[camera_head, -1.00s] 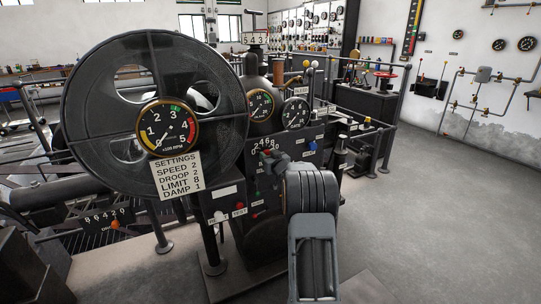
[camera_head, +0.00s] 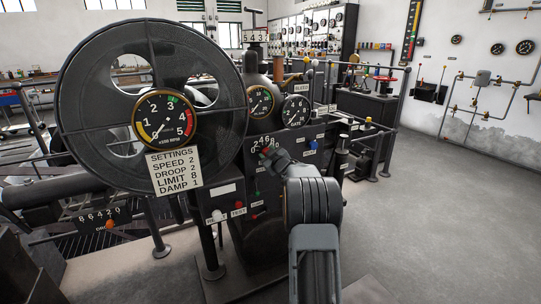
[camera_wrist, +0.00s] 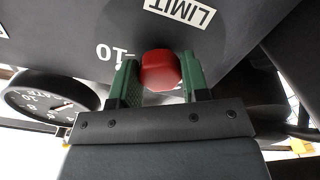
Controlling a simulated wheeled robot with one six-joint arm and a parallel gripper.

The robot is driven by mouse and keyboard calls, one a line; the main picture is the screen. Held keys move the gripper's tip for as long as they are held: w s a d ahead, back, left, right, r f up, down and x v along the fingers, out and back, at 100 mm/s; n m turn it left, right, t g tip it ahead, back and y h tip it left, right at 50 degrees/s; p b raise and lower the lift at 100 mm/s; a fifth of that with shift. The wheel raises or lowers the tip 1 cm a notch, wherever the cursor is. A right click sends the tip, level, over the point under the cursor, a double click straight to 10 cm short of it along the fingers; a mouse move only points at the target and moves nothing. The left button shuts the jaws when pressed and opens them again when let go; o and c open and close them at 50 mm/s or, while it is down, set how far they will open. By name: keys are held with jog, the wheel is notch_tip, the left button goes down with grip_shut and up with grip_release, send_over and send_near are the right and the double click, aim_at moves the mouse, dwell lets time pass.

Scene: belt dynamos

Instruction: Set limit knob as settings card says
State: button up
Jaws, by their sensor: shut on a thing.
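The settings card (camera_head: 174,172) hangs below the large gauge in the head view. It reads SPEED 2, DROOP 2, LIMIT 8, DAMP 1. In the wrist view the red limit knob (camera_wrist: 160,70) sits between the green fingers of my gripper (camera_wrist: 160,82), which are shut on it. The LIMIT label (camera_wrist: 181,11) is above the knob, tilted and upside down. A 10 mark shows upside down left of the knob; the knob's pointer cannot be made out. In the head view my gripper (camera_head: 268,153) is at the dark panel, below the scale numbers, and largely hides the knob.
A big dark flywheel (camera_head: 90,75) stands at the left, with a gauge (camera_head: 164,119) before it. Two smaller gauges (camera_head: 295,111) sit above the panel. Another scale (camera_head: 104,217) with an orange knob is at lower left. Open floor (camera_head: 440,230) lies to the right.

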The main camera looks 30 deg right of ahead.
dwell(0.4)
jog(key=o, duration=0.9)
jog(key=s+a+p, duration=0.1)
jog(key=s+a, duration=0.1)
jog(key=s, duration=1.1)
jog(key=shift+s, duration=0.4)
jog(key=shift+r, duration=0.1)
